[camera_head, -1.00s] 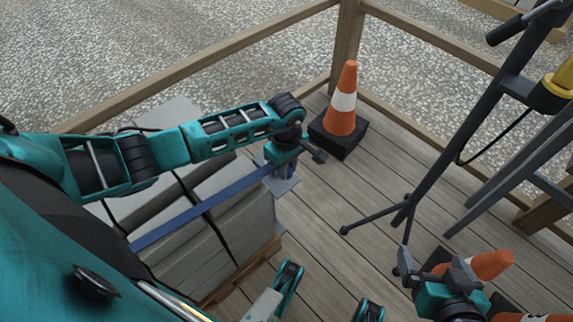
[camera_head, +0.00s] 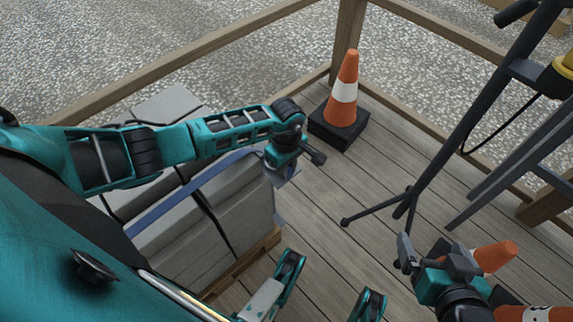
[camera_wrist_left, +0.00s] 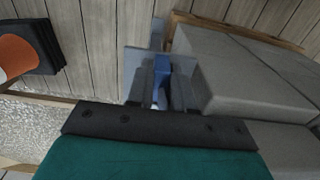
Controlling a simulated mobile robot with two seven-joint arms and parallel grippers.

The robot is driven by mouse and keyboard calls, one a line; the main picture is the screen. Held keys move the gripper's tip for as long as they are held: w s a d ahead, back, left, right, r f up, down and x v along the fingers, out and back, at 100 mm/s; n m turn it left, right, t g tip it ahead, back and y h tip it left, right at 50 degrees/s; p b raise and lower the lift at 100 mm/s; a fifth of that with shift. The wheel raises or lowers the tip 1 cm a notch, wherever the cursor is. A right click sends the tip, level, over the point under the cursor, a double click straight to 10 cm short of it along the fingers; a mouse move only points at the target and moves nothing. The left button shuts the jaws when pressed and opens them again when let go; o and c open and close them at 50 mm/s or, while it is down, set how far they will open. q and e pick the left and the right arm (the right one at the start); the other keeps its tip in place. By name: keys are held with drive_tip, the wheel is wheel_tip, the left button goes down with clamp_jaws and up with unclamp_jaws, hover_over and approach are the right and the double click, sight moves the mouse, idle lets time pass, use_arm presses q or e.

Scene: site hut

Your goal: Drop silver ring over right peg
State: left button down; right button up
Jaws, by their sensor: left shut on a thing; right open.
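I see no silver ring and no peg in either view. My left gripper (camera_head: 282,172) is at the right upper edge of a strapped grey stack (camera_head: 200,240). In the left wrist view, my left gripper (camera_wrist_left: 160,98) is shut on a narrow blue piece (camera_wrist_left: 161,72), which looks like the end of the blue strap (camera_head: 185,200). Grey plates (camera_wrist_left: 137,68) show beside the blue piece; its lower end is hidden by the wrist. My right gripper (camera_head: 432,256) is open and empty at the lower right, above the decking.
An orange-and-white cone (camera_head: 344,90) stands on a black base near the railing corner. A dark tripod stand (camera_head: 450,130) is at the right, with another cone (camera_head: 497,256) behind my right gripper. Bare decking (camera_head: 330,225) lies between.

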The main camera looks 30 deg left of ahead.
drive_tip(key=shift+s+f, duration=0.1)
use_arm(q)
drive_tip(key=c, duration=0.9)
unclamp_jaws()
use_arm(e)
drive_tip(key=shift+s+d+f, duration=0.1)
use_arm(q)
drive_tip(key=shift+r, duration=0.1)
drive_tip(key=shift+r, duration=0.4)
wheel_tip(320, 180, up, 5)
drive_tip(key=p, duration=0.2)
drive_tip(key=shift+r+p, duration=0.1)
drive_tip(key=shift+p, duration=0.25)
wheel_tip(320, 180, up, 7)
drive_tip(key=shift+f+p, duration=0.1)
drive_tip(key=shift+p, duration=0.9)
use_arm(e)
drive_tip(key=shift+s+d+r+h, duration=0.15)
drive_tip(key=shift+d+r, duration=0.2)
drive_tip(key=shift+r, duration=0.2)
drive_tip(key=shift+s+d+r+h, duration=0.15)
drive_tip(key=shift+d+r, duration=0.15)
drive_tip(key=shift+r, duration=0.25)
use_arm(q)
drive_tip(key=shift+d, duration=0.1)
use_arm(e)
drive_tip(key=shift+w, duration=0.1)
